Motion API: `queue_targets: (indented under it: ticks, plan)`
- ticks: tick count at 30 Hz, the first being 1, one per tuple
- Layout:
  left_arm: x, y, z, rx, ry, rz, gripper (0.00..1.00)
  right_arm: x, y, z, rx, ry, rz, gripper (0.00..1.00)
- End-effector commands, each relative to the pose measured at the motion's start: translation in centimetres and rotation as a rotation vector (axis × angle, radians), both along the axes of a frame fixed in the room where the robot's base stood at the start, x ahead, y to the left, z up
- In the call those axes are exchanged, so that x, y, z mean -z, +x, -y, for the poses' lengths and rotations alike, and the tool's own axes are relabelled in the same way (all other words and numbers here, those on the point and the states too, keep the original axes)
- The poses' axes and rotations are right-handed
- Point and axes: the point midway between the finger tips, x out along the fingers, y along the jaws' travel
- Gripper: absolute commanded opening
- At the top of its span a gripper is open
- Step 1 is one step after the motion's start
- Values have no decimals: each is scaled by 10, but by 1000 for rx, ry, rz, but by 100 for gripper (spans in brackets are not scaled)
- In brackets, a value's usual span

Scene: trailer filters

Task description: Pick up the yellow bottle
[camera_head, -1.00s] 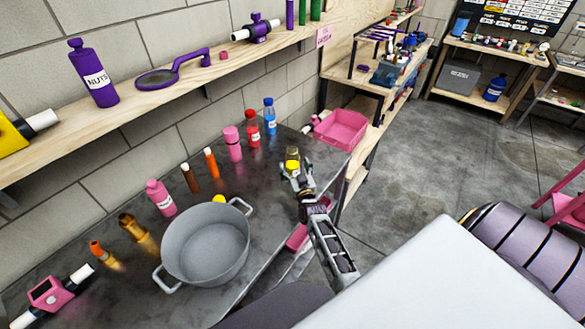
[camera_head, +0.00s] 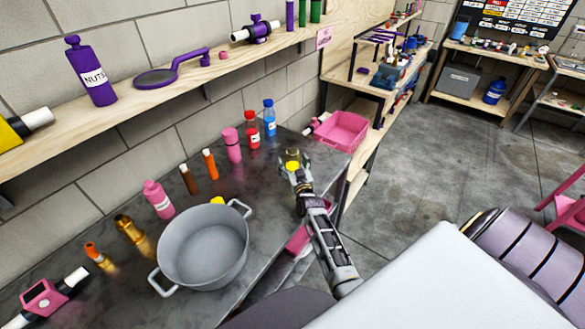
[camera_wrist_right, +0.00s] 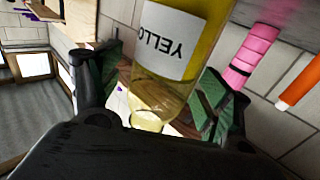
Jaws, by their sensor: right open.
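The yellow bottle (camera_head: 292,158) stands near the right end of the dark counter (camera_head: 262,190), with its lower part hidden by my gripper in the head view. My right gripper (camera_head: 297,178) reaches to it from the front. In the right wrist view, the bottle (camera_wrist_right: 180,45), with a white label reading "YELLO", fills the middle between the open fingers of my right gripper (camera_wrist_right: 165,95), one finger on each side. I cannot tell whether either finger touches it. My left gripper is not in view.
A grey pot (camera_head: 203,246) stands on the counter left of the gripper. Red (camera_head: 252,130), blue (camera_head: 269,118) and pink (camera_head: 232,145) bottles stand behind it to the left. A pink bin (camera_head: 342,131) lies beyond the counter's end. A wooden shelf (camera_head: 140,97) runs along the wall.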

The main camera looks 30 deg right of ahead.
Motion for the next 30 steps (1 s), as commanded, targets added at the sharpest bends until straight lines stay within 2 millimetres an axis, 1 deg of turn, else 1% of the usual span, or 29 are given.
queue_targets:
  ticks: [1, 2, 12, 15, 30]
  plan:
    - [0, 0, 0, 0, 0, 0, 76, 0, 0, 0, 0, 0, 0, 77]
    - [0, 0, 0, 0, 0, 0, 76, 0, 0, 0, 0, 0, 0, 73]
    - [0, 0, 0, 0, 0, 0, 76, 0, 0, 0, 0, 0, 0, 29]
    - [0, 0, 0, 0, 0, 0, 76, -1, 0, 0, 0, -1, 2, 19]
    - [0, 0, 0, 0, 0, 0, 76, -3, 0, 0, 0, 0, 2, 19]
